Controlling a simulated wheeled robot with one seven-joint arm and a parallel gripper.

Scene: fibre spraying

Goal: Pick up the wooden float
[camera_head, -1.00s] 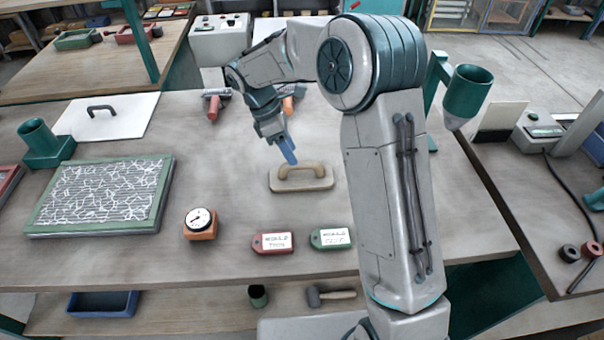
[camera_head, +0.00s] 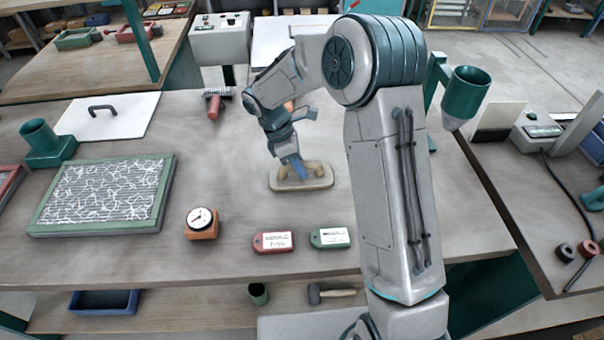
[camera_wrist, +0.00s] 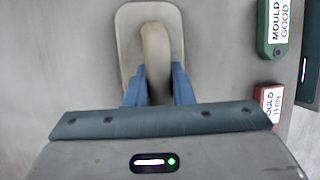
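The wooden float (camera_head: 318,180) is a pale rounded board with an arched tan handle, lying flat near the middle of the table. It also shows at the top of the wrist view (camera_wrist: 133,28), with its handle (camera_wrist: 155,48) running up the picture. My gripper (camera_head: 300,172) points down at the float. In the wrist view my gripper's two blue fingers (camera_wrist: 158,85) stand apart, one on each side of the handle's near end. I cannot tell whether they touch the handle. The fingers hide part of the handle in the head view.
A red tag (camera_head: 273,242) and a green tag (camera_head: 330,237) lie in front of the float. A round gauge on an orange block (camera_head: 201,223) stands to the left. A green-framed fibre panel (camera_head: 102,195) lies further left. Bare table surrounds the float.

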